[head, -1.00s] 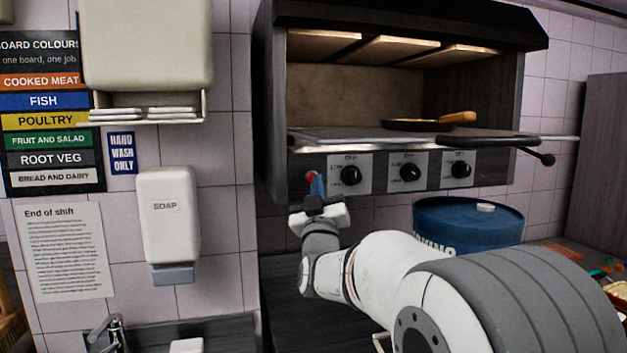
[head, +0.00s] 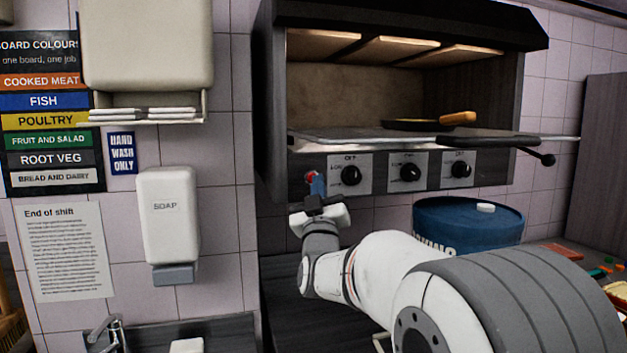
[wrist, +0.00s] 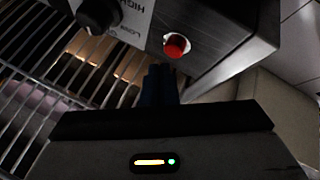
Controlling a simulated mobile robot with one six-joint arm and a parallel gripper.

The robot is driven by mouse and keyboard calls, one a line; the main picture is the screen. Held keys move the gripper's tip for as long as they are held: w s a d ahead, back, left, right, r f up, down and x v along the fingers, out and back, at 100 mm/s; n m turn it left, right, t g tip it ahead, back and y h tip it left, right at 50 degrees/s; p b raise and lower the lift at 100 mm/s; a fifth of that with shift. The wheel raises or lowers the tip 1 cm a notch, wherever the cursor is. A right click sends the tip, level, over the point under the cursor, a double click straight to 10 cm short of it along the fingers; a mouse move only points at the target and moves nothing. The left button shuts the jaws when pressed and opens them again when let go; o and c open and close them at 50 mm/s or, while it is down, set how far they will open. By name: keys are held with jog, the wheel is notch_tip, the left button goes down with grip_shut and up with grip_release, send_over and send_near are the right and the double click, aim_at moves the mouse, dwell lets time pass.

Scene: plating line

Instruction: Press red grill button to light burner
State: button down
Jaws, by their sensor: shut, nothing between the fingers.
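The red button (head: 310,176) sits at the left end of the grill's (head: 430,176) front panel, left of the first black knob. In the wrist view the red button (wrist: 176,46) stands out from a pale ring on the dark panel. My gripper (head: 317,182) is shut and empty, its blue fingertips right in front of the button and covering part of it in the head view. In the wrist view the fingertips (wrist: 160,76) appear just short of the button's image, with a small gap showing. I cannot tell whether they touch it.
Three black knobs (head: 351,175) line the panel to the right. A pan with a wooden handle (head: 458,118) lies on the grill shelf, and a black-knobbed lever (head: 547,160) sticks out at right. A blue drum (head: 468,220) stands below. A soap dispenser (head: 168,215) hangs on the left wall.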

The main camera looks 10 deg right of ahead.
jog(key=shift+w+f, duration=0.1)
dwell(0.5)
jog(key=shift+w+b, duration=0.35)
jog(key=shift+b, duration=0.2)
jog(key=shift+w, duration=0.45)
dwell(0.5)
jog(key=shift+s+b, duration=0.1)
jog(key=shift+b, duration=0.3)
jog(key=shift+s+b, duration=0.75)
jog(key=shift+s, duration=0.1)
